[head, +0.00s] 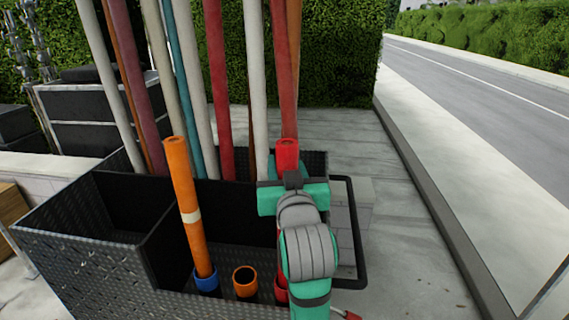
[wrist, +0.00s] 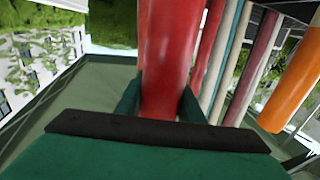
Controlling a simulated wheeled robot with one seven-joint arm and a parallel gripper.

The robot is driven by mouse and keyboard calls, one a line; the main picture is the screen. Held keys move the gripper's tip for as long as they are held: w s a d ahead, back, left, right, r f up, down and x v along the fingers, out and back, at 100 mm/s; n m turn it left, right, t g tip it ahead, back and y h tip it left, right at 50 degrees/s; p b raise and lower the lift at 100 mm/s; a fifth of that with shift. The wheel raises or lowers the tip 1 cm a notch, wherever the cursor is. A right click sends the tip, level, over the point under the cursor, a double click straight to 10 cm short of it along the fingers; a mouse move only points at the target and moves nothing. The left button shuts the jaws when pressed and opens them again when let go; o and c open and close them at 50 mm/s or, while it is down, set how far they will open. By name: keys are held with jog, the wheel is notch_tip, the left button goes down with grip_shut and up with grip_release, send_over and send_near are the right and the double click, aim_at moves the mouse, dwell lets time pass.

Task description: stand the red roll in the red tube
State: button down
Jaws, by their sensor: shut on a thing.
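My gripper (head: 290,190) is shut on the red roll (head: 287,153), over the right part of the black truck bin (head: 150,255). The roll's top end shows above the gripper, and the roll looks about upright. In the wrist view the red roll (wrist: 165,50) is between the two green fingers (wrist: 160,108). The red tube (head: 281,289) stands at the bin's front right, mostly hidden behind my arm. The roll's lower end is hidden, so I cannot tell whether it is in or above the tube.
An orange roll (head: 184,205) leans slightly in a blue tube (head: 206,280) to the left. An empty orange tube (head: 245,282) stands between the blue and red tubes. Several tall coloured rolls (head: 218,90) stand behind. A black rail (head: 360,230) bounds the right side.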

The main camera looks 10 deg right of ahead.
jog(key=shift+f, duration=0.3)
dwell(0.4)
jog(key=c, duration=1.1)
grip_release()
